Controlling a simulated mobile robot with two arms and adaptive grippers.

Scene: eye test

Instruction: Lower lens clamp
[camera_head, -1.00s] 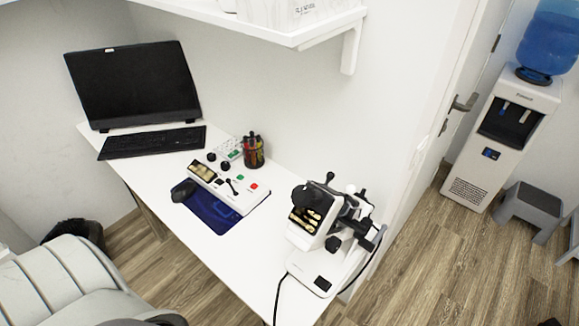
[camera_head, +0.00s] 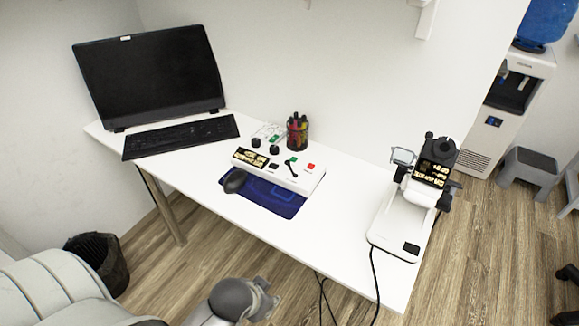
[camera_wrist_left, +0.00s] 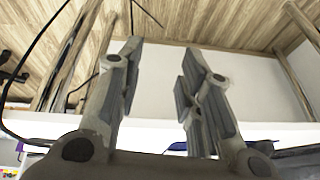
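A white and black lens-measuring device (camera_head: 400,215) stands upright on the right end of the white table. Its head has a lit display (camera_head: 434,173) and black knobs. A thin pale frame (camera_head: 403,155) sticks out at its left side. Which part is the lens clamp is too small to tell. My left gripper (camera_head: 268,303) is at the bottom of the head view, in front of the table's front edge, left of the device and well apart from it. In the left wrist view its two fingers (camera_wrist_left: 163,62) are spread with nothing between them. My right gripper is not in view.
The white table (camera_head: 335,215) also bears a monitor (camera_head: 150,80), keyboard (camera_head: 180,137), control box (camera_head: 285,172), blue mat (camera_head: 265,197), mouse (camera_head: 235,181) and pen cup (camera_head: 297,132). A black cable (camera_head: 374,280) hangs over its front edge. A grey chair (camera_head: 50,290) stands at lower left.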

